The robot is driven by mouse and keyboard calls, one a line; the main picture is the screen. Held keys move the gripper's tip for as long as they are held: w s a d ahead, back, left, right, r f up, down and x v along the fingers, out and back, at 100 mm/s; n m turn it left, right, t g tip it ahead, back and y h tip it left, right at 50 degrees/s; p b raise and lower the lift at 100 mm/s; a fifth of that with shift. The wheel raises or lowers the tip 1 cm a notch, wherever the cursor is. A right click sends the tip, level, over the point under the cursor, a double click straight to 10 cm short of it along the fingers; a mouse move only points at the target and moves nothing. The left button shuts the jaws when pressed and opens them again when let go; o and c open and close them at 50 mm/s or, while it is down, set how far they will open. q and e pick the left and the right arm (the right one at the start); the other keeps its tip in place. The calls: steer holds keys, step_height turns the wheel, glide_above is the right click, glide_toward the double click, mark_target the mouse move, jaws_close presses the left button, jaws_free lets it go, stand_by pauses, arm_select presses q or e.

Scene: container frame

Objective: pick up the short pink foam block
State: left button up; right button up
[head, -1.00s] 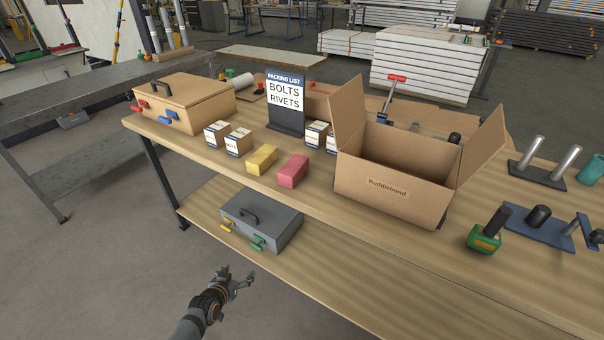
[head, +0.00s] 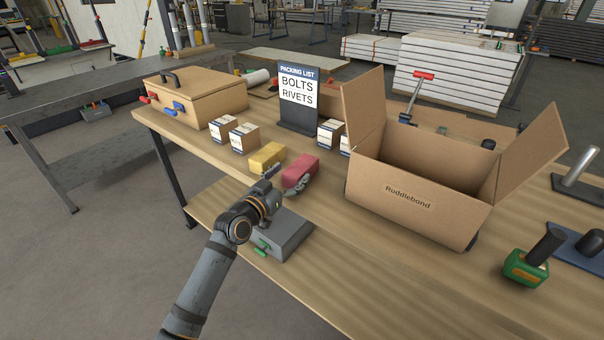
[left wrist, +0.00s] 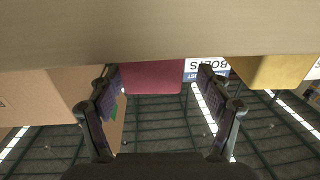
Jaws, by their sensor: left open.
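The short pink foam block (head: 301,166) lies on the wooden table, just right of a yellow foam block (head: 266,157). My left gripper (head: 286,178) is open at the near side of the pink block, one finger toward each side of it. In the left wrist view, which is upside down, the pink block (left wrist: 152,76) appears ahead between the two open fingers (left wrist: 165,98). I see no contact, and cannot tell whether the fingertips reach past its near face. The yellow block (left wrist: 272,70) is outside the right-hand finger in that view. My right gripper is not in view.
An open cardboard box (head: 405,205) stands to the right. A packing list sign (head: 298,97) and small cartons (head: 244,138) stand behind the blocks. A brown case (head: 193,97) is at the left. A grey case (head: 284,238) sits on the lower shelf.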

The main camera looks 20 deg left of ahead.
mark_target(301, 165)
arm_select(q)
steer(key=x, duration=0.4)
steer(key=shift+d, duration=0.4)
steer(key=shift+w+d, duration=0.1)
steer(key=shift+w, duration=0.3)
steer(key=shift+s, duration=0.1)
steer(key=shift+c, duration=0.2)
steer(key=c, duration=0.8)
